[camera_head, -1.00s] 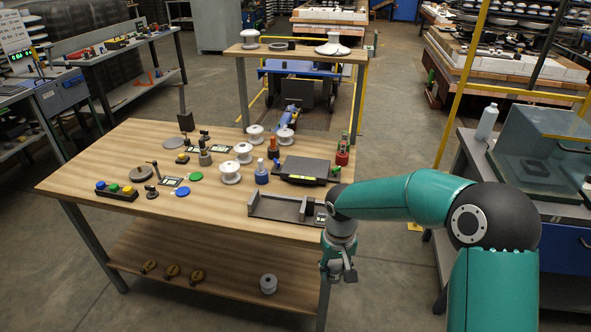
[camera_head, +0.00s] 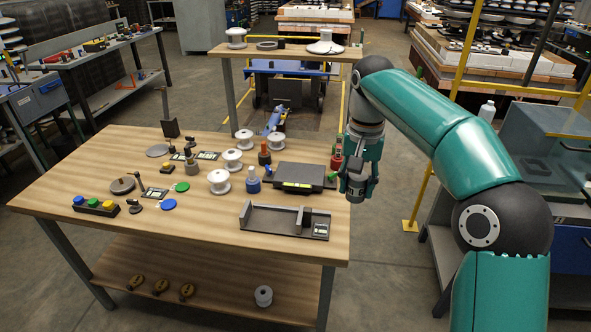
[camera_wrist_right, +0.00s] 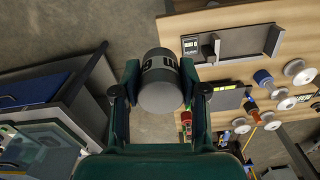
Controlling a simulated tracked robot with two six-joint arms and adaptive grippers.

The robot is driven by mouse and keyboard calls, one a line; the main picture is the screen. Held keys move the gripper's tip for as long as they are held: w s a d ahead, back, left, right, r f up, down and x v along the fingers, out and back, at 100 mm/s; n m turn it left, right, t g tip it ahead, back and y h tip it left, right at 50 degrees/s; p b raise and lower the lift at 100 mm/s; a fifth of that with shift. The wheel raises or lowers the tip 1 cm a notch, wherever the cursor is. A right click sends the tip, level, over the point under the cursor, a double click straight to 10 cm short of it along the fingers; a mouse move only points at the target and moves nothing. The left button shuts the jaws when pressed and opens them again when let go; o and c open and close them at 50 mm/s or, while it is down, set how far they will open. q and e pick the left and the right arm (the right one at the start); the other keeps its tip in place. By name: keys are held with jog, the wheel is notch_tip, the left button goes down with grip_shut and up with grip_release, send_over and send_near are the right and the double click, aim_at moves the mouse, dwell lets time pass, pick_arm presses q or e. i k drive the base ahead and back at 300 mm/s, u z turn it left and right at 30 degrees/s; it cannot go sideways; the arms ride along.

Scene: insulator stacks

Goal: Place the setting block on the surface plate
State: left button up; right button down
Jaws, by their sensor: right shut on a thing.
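A grey cylindrical block with dark markings, which I take for the setting block (camera_wrist_right: 160,88), is between the fingers of my right gripper (camera_wrist_right: 158,100). In the head view the block (camera_head: 354,188) hangs below my right gripper (camera_head: 357,172), just off the table's right edge. A dark flat slab with a yellow-green label, likely the surface plate (camera_head: 304,173), lies on the table left of the gripper; in the right wrist view the slab (camera_wrist_right: 226,101) is partly hidden behind a finger. The block is apart from it. My left gripper is out of view.
A grey channel-shaped fixture (camera_head: 272,222) lies at the table's front right. A red-and-green bottle-like item (camera_head: 337,158) stands close behind the gripper. White spools (camera_head: 220,181) and a blue item (camera_head: 253,182) stand left of the slab. Floor shows right of the table (camera_head: 387,240).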

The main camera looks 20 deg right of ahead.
aim_at(292, 171)
jog(key=i, duration=1.25)
jog(key=u, duration=0.05)
